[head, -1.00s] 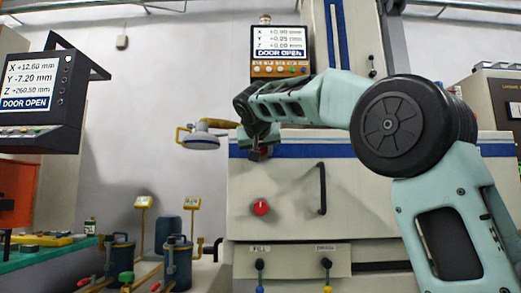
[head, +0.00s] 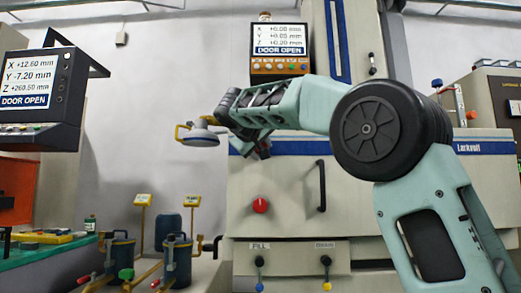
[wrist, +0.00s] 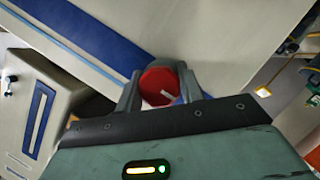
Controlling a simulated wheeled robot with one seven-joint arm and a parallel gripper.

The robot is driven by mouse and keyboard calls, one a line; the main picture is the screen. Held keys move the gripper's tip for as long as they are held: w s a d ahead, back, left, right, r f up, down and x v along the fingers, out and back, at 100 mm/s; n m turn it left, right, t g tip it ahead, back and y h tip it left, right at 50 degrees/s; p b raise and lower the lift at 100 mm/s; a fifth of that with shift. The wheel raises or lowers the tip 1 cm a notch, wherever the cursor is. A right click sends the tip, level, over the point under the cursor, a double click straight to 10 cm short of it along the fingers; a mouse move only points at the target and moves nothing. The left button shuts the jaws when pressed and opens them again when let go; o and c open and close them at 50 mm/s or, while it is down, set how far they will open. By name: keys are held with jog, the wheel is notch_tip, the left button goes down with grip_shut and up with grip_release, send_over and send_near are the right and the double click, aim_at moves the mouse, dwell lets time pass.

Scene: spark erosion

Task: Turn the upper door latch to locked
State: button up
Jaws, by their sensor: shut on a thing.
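My gripper (head: 262,149) is at the front of the machine, at the blue stripe near the top left of the door panel. In the wrist view my gripper (wrist: 160,90) has its two grey fingers closed around a red round knob (wrist: 157,80) with a short white mark, which I take as the upper door latch.
The machine's display (head: 280,40) above the panel reads DOOR OPEN. A second display (head: 30,80) at the left also reads DOOR OPEN. A lamp (head: 200,136) hangs just left of my wrist. Two small levers (head: 259,262) sit below the door.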

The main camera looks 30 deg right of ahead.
dwell(0.4)
jog(key=o, duration=1)
jog(key=v, duration=1.7)
jog(key=shift+a, duration=0.25)
